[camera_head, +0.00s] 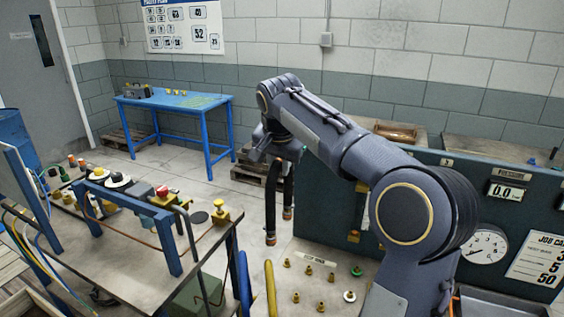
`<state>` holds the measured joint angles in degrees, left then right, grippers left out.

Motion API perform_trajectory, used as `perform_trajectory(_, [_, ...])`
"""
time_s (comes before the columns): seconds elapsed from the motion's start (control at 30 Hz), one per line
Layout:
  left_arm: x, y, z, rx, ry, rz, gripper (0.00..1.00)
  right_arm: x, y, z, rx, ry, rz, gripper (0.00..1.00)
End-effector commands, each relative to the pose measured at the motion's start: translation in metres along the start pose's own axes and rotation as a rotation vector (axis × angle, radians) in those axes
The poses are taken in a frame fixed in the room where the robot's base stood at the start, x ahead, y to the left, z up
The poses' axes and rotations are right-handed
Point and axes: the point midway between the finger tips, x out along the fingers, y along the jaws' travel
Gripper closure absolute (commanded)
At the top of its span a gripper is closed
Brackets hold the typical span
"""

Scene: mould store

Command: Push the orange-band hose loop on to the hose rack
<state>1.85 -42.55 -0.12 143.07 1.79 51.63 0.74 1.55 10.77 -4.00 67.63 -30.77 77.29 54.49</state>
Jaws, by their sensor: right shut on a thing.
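My right gripper (279,153) reaches in from the right and is shut on a dark hose loop (271,205). The loop hangs below the jaws in two legs with brownish bands near their lower ends, clear of the pale surface below. The gripper's own wrist hides where the jaws meet the hose. A pale panel (325,280) with a small label and several brass pegs lies low, right of the hanging ends; I cannot tell for certain that it is the hose rack. My left gripper is not in view.
A cluttered bench (130,235) with knobs and a red button stands at left. A dark cabinet (335,200) with a gauge (485,248) stands behind my arm.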

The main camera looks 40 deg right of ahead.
Motion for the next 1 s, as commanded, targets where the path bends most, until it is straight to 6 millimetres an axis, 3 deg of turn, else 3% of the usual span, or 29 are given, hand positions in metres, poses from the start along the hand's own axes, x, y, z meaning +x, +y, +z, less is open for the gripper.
perform_trajectory(1.0, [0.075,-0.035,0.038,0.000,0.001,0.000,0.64,0.105,0.022,0.043,0.000,0.001,-0.001,1.00])
